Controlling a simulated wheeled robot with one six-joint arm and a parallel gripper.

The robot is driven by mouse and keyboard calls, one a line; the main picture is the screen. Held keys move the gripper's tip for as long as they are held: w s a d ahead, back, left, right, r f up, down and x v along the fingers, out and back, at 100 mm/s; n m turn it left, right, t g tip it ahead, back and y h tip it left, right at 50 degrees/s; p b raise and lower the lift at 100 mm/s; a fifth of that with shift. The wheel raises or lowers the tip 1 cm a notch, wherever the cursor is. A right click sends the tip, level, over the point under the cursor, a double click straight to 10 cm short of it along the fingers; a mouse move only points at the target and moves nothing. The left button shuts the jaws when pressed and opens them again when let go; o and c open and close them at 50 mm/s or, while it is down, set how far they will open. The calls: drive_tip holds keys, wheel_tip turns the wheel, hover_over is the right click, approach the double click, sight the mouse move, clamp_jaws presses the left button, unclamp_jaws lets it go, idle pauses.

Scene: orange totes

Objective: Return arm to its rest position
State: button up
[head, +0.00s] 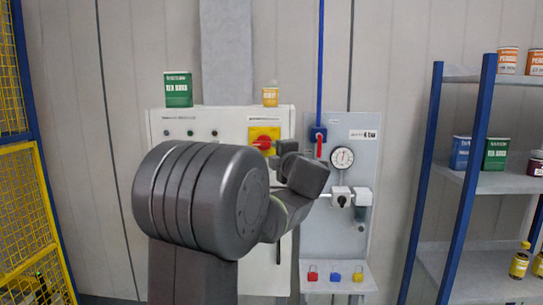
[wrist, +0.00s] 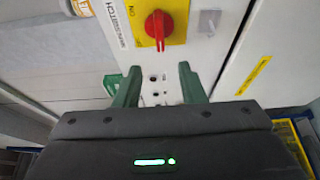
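My gripper (wrist: 159,80) shows in the wrist view with its two green fingers spread apart. Nothing is held between them; the pale panel face shows in the gap. The red rotary switch (wrist: 160,26) on its yellow plate lies just beyond the fingertips, and I see no contact. In the head view my dark grey arm (head: 205,198) is raised in front of the white cabinet (head: 160,125), bent toward the red switch (head: 263,142). The fingers cannot be made out in the head view.
A grey panel with a gauge (head: 342,158) and small padlocks (head: 335,276) is to the right. A blue-framed shelf (head: 466,180) stands far right, a yellow mesh fence (head: 22,210) far left.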

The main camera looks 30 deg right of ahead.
sight(262, 145)
drive_tip(key=shift+s+a, duration=0.1)
drive_tip(key=shift+s, duration=0.35)
drive_tip(key=w+p, duration=0.1)
drive_tip(key=w, duration=0.3)
drive_tip(key=w+d+p, duration=0.1)
drive_tip(key=w, duration=0.4)
drive_tip(key=w+d+p, duration=0.1)
drive_tip(key=w, duration=0.3)
drive_tip(key=shift+w+d, duration=0.1)
drive_tip(key=shift+w, duration=0.25)
drive_tip(key=shift+f, duration=0.1)
